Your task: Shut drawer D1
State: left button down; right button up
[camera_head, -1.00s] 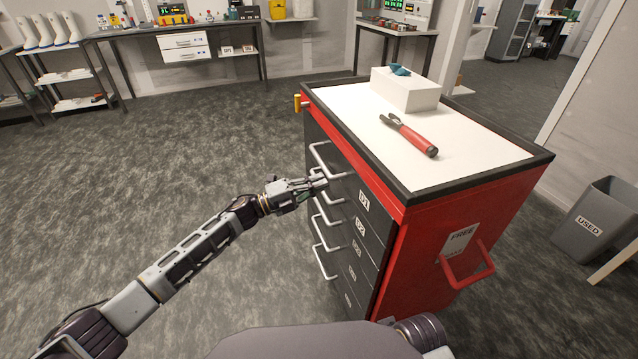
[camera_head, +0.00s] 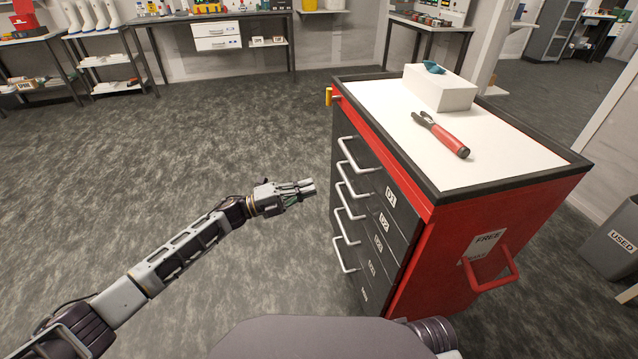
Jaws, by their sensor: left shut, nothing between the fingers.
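Drawer D1 (camera_head: 391,196) is the top dark drawer of the red cabinet (camera_head: 452,262). Its front looks flush with the drawers below, with no visible gap. Its pale bar handle (camera_head: 357,156) shows at the left of the front. My left gripper (camera_head: 312,188) is shut and empty, in the air to the left of the cabinet. It is apart from the drawer fronts and handles. My right gripper is not in view.
Drawer D2 (camera_head: 384,221) and several more sit below, all looking closed. On the white cabinet top lie a red-handled tool (camera_head: 448,138) and a white box (camera_head: 440,92). A red side handle (camera_head: 492,281) sticks out at the right. The carpet left of the cabinet is clear.

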pick_arm(q)
jog(key=shift+v, duration=0.95)
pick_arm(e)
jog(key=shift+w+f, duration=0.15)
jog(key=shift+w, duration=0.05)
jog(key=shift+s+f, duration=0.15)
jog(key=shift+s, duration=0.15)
pick_arm(q)
jog(key=shift+w, duration=0.1)
